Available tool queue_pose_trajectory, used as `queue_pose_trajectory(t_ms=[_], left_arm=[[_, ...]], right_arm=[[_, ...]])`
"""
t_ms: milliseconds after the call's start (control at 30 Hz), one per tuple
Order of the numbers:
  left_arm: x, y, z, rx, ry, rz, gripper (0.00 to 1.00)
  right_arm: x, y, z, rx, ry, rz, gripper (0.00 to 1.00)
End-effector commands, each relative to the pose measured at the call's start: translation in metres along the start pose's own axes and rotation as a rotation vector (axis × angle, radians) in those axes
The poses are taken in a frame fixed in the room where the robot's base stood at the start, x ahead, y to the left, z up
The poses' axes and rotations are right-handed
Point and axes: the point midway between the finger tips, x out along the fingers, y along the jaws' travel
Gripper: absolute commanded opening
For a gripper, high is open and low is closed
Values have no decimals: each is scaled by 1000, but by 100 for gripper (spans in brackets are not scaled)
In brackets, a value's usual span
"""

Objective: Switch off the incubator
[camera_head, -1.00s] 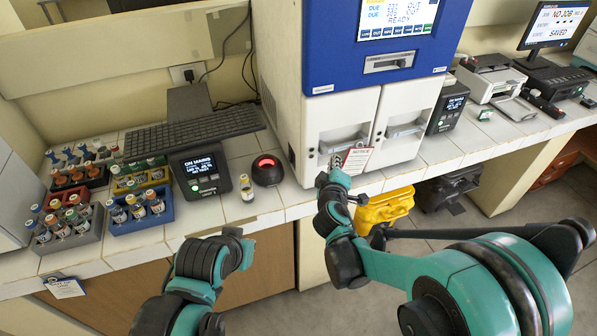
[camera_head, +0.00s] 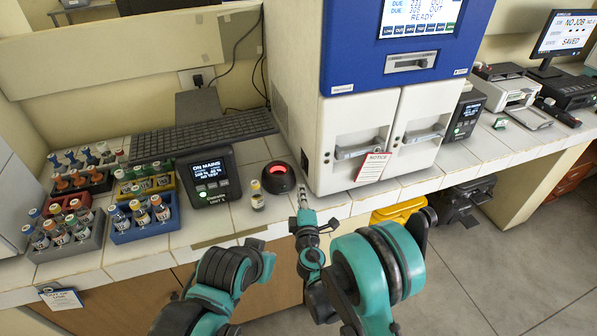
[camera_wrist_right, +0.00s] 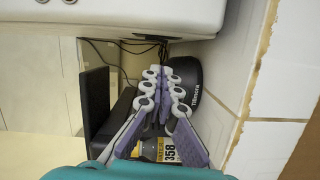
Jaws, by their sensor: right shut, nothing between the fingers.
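My right gripper (camera_head: 304,194) is shut and empty, in front of the cabinet's lower left corner. Its fingers (camera_wrist_right: 165,75) also show in the right wrist view below the cabinet's edge. My left arm is at lower left; its fingers do not show.
A black box (camera_head: 207,175) has a lit screen reading ON MAINS. A red-lit dome (camera_head: 278,178) and a small vial (camera_head: 257,196) stand between it and the incubator. A keyboard (camera_head: 200,134) and vial racks (camera_head: 145,228) are left. Another lit box (camera_head: 465,115) stands right.

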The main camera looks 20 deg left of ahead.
Motion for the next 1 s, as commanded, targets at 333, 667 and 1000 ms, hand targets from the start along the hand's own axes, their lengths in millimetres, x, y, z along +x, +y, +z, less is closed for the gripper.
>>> queue_pose_trajectory(t_ms=[333,667,1000], left_arm=[[6,0,4,0,0,0,0],[17,0,12,0,0,0,0],[18,0,13,0,0,0,0]], right_arm=[[32,-2,0,1,-2,0,0],[87,-2,0,0,-1,0,0],[100,0,0,1,-1,0,0]])
